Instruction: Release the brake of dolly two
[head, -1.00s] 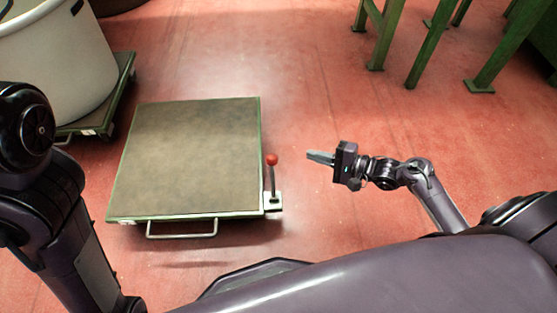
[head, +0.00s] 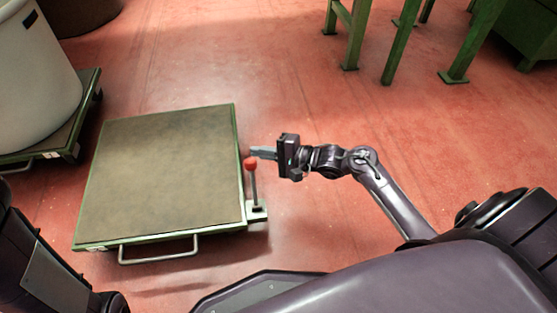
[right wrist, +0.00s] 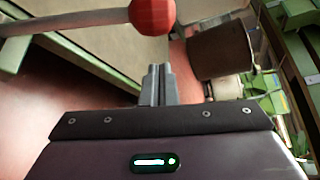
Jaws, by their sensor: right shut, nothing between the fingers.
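A flat dolly (head: 165,180) with a brown top and green frame stands on the red floor in the head view. Its brake lever (head: 253,185) rises upright from a pale bracket at the right front corner and ends in a red knob (head: 250,163). My right gripper (head: 262,153) is shut and empty, with its fingertips close to the knob, at its far side. In the right wrist view the red knob (right wrist: 152,15) is just above the shut fingers (right wrist: 158,85); I cannot tell whether they touch. My left gripper is out of view; only part of that arm shows.
A second dolly (head: 85,110) carrying a large white tub (head: 38,90) stands at the upper left. Green table legs (head: 400,45) stand at the upper right. The floor (head: 300,85) beyond my right gripper is clear.

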